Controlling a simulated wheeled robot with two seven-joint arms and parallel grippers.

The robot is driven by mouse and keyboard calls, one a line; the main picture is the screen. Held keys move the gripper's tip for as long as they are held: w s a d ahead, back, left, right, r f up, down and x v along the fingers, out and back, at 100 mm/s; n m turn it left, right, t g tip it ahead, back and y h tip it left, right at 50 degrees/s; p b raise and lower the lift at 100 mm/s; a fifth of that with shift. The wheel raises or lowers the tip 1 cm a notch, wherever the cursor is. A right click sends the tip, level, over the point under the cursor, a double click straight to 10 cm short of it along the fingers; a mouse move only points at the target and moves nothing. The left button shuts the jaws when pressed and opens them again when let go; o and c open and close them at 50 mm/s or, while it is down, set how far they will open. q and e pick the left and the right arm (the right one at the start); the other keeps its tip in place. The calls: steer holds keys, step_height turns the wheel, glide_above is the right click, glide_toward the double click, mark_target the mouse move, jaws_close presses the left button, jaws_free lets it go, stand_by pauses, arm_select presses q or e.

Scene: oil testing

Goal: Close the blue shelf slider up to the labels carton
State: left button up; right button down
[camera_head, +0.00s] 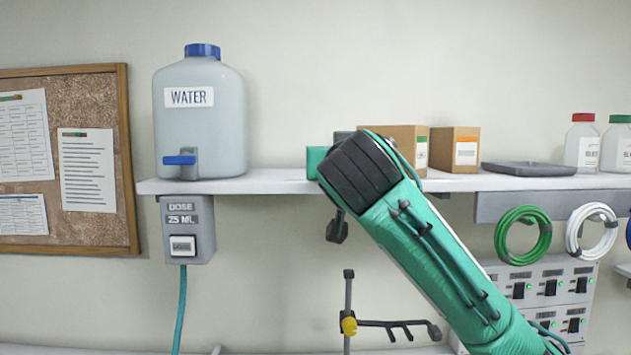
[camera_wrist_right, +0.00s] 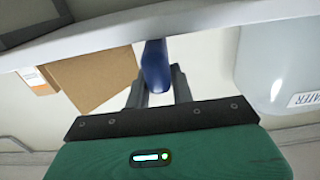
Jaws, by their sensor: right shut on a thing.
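The blue slider (camera_wrist_right: 156,66) stands upright at the shelf edge in the right wrist view. My right gripper (camera_wrist_right: 158,84) is shut on it, with one dark finger on each side. In the head view my gripper and arm hide the slider. A plain brown carton (camera_wrist_right: 95,78) is just left of the slider in the wrist view, with a narrow gap showing. In the head view this carton (camera_head: 400,138) is right behind my wrist and bears a green-marked label. A second carton (camera_head: 454,148) with an orange-marked label stands to its right. I cannot read either label. My left gripper is not in view.
A water tank (camera_head: 200,120) stands on the left of the white shelf (camera_head: 262,181), above a dose box (camera_head: 188,230). A dark tray (camera_head: 528,169) and bottles (camera_head: 582,143) are at the right. The shelf between tank and gripper is clear.

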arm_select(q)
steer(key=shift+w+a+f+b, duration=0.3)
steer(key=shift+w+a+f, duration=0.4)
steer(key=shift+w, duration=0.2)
arm_select(e)
steer(key=d, duration=0.2)
steer(key=shift+d+r, duration=0.1)
steer(key=shift+d, duration=0.3)
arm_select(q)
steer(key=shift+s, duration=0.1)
arm_select(e)
steer(key=c, duration=1.2)
jaws_free()
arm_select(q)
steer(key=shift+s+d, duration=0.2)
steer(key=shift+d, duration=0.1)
